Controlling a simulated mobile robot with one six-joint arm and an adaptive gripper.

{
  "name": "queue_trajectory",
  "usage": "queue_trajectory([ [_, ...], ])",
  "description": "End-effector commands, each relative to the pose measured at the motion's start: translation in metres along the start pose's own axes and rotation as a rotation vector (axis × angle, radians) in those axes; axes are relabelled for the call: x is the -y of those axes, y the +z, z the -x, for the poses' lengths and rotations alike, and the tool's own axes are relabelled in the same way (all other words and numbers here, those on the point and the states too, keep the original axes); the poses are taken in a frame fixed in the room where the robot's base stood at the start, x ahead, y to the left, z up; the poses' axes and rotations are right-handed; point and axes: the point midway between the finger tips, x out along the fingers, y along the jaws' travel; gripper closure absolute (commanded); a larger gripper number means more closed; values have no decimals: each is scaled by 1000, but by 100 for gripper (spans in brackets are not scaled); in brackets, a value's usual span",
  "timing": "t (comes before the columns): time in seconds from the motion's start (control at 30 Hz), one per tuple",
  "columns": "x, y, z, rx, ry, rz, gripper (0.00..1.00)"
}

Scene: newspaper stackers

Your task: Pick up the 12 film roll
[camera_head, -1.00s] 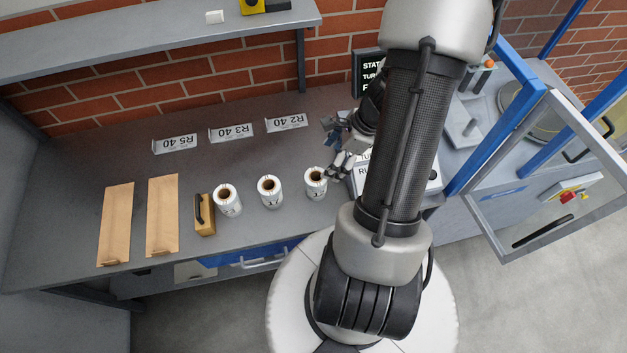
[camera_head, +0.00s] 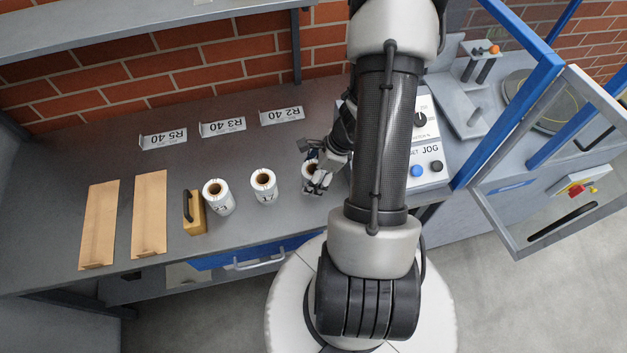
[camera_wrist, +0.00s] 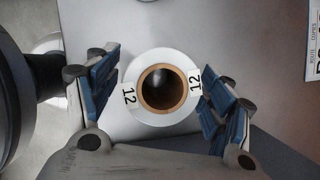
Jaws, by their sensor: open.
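The 12 film roll (camera_wrist: 161,58) is white with a brown cardboard core and two "12" labels. It stands upright in the wrist view, seen from above. My gripper (camera_wrist: 160,98) is open, with one blue-padded finger at the left of the roll and one at the right. A small gap shows on each side. In the head view my gripper (camera_head: 318,182) is over the rightmost roll (camera_head: 307,172) on the bench and hides much of it.
Two more white rolls, the middle one (camera_head: 264,186) and the left one (camera_head: 218,196), stand to the left on the grey bench (camera_head: 90,150). A yellow block with a black handle (camera_head: 194,212) is beside them. A control box (camera_head: 428,150) is close on the right.

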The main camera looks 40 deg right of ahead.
Motion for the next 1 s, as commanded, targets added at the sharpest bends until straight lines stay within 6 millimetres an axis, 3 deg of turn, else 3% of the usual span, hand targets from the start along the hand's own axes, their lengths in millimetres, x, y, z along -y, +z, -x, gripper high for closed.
queue_trajectory([
  [0.2, 0, 0, 1, 0, -1, 0, 26],
  [1.0, 0, 0, 1, 0, -1, 0, 80],
])
